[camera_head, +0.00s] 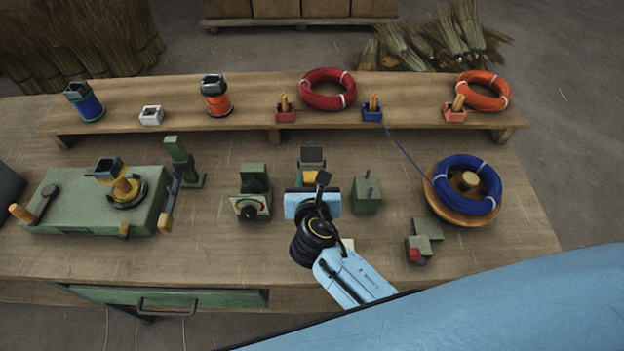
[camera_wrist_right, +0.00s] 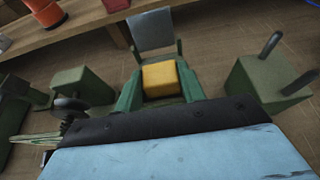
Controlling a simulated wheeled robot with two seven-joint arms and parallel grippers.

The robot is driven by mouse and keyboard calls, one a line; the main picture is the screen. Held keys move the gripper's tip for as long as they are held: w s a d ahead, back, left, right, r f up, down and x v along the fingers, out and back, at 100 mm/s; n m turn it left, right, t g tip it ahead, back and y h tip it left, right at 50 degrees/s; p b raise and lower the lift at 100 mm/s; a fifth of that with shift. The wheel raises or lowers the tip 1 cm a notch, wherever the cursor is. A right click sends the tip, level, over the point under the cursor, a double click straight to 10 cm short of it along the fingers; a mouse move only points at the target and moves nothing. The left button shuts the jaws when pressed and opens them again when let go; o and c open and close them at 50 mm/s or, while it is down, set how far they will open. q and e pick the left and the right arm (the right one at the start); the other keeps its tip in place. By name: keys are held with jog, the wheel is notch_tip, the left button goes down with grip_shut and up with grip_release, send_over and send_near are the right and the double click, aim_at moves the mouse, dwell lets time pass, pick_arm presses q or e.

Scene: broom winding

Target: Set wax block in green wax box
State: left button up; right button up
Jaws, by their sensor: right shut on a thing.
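The yellow wax block (camera_head: 310,177) shows just beyond my right gripper (camera_head: 311,188) in the head view. It is also in the middle of the right wrist view (camera_wrist_right: 161,79), with green sides close to its left and right. The green wax box (camera_wrist_right: 192,82) is around or directly under the block, with its grey lid panel (camera_wrist_right: 151,30) upright behind. My right gripper is shut on the wax block. Its light blue hand hides the front of the box and most of the fingers. I cannot tell whether the block touches the box floor. My left gripper is not in view.
A green block with pegs (camera_head: 367,193) stands close right of the box, and a green device with a dial (camera_head: 252,197) close left. A blue coil (camera_head: 466,185) lies farther right. The raised shelf (camera_head: 253,112) holds coils and cups behind.

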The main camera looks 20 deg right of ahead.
jog(key=shift+f, duration=0.2)
jog(key=o, duration=0.7)
jog(key=shift+s, duration=0.1)
jog(key=shift+s+a+r+p, duration=0.15)
jog(key=shift+s+r+p, duration=0.15)
jog(key=shift+s+p, duration=0.2)
jog(key=shift+p+v, duration=0.45)
jog(key=shift+v, duration=0.35)
jog(key=p+v, duration=0.4)
jog(key=v, duration=0.4)
jog(key=shift+f, duration=0.1)
